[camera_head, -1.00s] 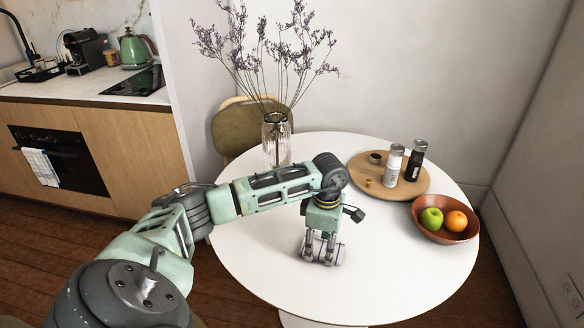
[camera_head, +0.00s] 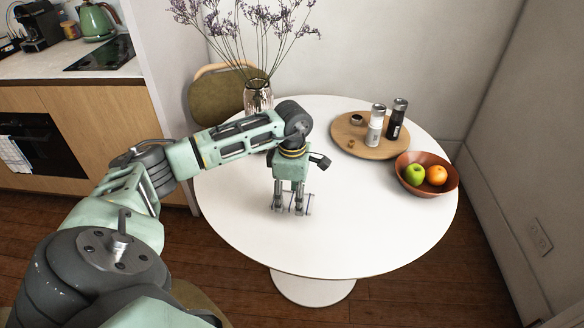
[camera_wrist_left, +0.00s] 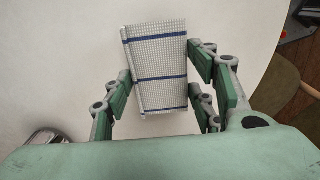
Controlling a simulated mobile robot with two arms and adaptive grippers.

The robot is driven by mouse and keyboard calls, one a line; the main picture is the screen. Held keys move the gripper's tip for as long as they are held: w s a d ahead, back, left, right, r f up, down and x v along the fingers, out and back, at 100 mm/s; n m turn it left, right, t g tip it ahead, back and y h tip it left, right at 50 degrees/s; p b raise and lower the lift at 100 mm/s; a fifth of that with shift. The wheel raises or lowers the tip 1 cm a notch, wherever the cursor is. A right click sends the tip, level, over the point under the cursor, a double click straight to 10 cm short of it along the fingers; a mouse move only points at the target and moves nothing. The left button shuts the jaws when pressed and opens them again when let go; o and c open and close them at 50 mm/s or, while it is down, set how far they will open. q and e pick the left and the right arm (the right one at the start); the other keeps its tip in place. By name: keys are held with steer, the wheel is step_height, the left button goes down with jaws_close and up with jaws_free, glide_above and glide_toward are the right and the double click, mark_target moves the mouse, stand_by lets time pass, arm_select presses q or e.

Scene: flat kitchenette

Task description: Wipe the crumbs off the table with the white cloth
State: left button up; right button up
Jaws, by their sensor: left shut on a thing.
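My left gripper (camera_head: 292,209) is over the near-left part of the white round table (camera_head: 350,235). It is shut on the white cloth (camera_wrist_left: 157,65), which shows a fine grid and blue stripes between the fingers in the left wrist view. In the head view only small striped bits of the cloth (camera_head: 293,207) show between the fingertips, low at the tabletop. I cannot tell whether the cloth touches the table. I cannot make out any crumbs in either view. My right gripper is not in view.
A glass vase of purple stems (camera_head: 258,97) stands at the table's back left. A round wooden board (camera_head: 350,143) holds two shakers, and a brown bowl (camera_head: 448,184) holds fruit at the right. A chair (camera_head: 213,100) is behind. The front tabletop is clear.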

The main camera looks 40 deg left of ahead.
arm_select(q)
step_height(320, 180, up, 3)
steer(key=shift+a+f+p, duration=0.1)
steer(key=shift+a+p, duration=0.05)
steer(key=shift+p, duration=0.55)
steer(key=shift+r+p, duration=0.4)
steer(key=shift+r, duration=0.4)
